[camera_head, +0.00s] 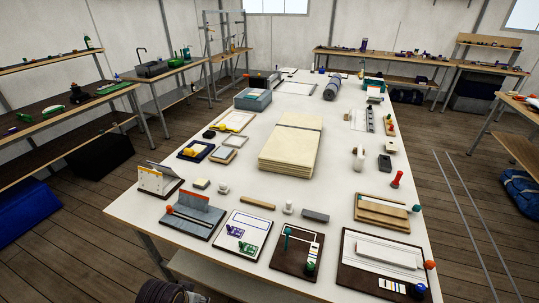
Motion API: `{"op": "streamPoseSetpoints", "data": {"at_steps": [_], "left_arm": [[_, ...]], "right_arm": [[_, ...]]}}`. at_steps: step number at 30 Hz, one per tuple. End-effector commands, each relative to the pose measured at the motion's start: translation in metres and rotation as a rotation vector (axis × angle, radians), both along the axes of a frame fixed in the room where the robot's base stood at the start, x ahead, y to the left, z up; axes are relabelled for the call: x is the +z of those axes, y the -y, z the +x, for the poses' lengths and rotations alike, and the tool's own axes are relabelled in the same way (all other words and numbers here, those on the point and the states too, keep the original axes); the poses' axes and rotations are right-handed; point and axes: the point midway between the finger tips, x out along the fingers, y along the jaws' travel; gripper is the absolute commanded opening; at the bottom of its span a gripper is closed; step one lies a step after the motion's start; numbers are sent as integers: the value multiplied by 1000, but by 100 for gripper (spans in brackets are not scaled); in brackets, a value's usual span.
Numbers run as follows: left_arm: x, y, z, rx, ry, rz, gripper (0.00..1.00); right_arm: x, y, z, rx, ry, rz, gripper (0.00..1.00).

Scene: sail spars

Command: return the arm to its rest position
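A stack of cream cloth (290,148) lies mid-table. Several boards with small parts, including a tan wooden tray (382,212), line the near edge. A grey bin (252,99) and a dark roll (333,87) are farther back. Workbenches (60,106) stand left.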

Motion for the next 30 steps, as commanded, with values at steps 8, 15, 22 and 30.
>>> {"op": "streamPoseSetpoints", "data": {"at_steps": [8, 15, 22, 30], "left_arm": [[-63, 2, 6, -3, -23, 1, 46], [-130, 3, 5, -7, -44, 1, 46], [-192, 2, -3, -10, -63, 4, 46], [-263, 0, -22, -14, -85, 6, 46]], "right_arm": [[-4, 0, 0, 0, 0, 0, 40], [-8, 0, 0, 0, 0, 0, 40], [-11, 0, 0, 0, 0, 0, 40], [-15, -1, 0, 0, 1, 1, 40]]}}
